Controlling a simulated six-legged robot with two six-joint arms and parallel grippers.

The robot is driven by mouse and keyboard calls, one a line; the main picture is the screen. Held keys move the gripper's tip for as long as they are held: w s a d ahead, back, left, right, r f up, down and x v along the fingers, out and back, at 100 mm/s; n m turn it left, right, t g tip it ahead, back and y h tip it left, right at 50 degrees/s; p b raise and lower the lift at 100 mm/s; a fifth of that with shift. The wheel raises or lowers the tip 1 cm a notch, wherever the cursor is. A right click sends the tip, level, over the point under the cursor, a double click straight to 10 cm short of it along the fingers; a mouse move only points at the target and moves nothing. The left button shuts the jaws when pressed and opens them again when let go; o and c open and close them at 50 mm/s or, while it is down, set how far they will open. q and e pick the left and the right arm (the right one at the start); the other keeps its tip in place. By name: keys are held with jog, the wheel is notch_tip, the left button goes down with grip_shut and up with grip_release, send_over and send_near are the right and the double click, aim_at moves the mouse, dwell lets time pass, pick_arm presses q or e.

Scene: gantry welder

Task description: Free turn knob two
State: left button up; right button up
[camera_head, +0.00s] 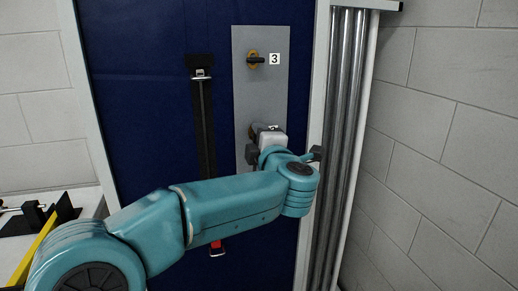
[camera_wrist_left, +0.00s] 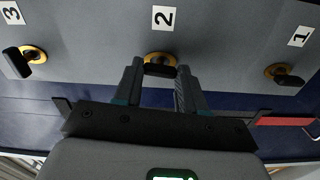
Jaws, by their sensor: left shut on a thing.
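Knob two (camera_wrist_left: 160,58) is a black handle on a yellow round base, below the label "2" (camera_wrist_left: 163,18) in the left wrist view. My left gripper (camera_wrist_left: 159,70) has one finger on each side of the black handle and is shut on it. The handle lies across the gap between the fingers. In the head view, my left gripper (camera_head: 259,130) is at the grey panel (camera_head: 264,90), below knob three (camera_head: 256,60), and mostly hides knob two. My right gripper is not in view.
In the left wrist view, knob three (camera_wrist_left: 31,55) is at the left and knob one (camera_wrist_left: 284,74) at the right, both clear of the fingers. In the head view, a black strap (camera_head: 203,110) hangs left of the panel, and metal pipes (camera_head: 345,110) stand at its right.

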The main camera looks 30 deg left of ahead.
pick_arm(q)
jog(key=shift+f+n+b, duration=0.1)
jog(key=shift+n+b, duration=0.3)
jog(key=shift+n, duration=0.2)
jog(key=o, duration=1.1)
jog(key=shift+c, duration=0.2)
jog(key=b+v, duration=0.1)
jog(key=v, duration=1.5)
jog(key=shift+s, duration=0.2)
jog(key=shift+d, duration=0.1)
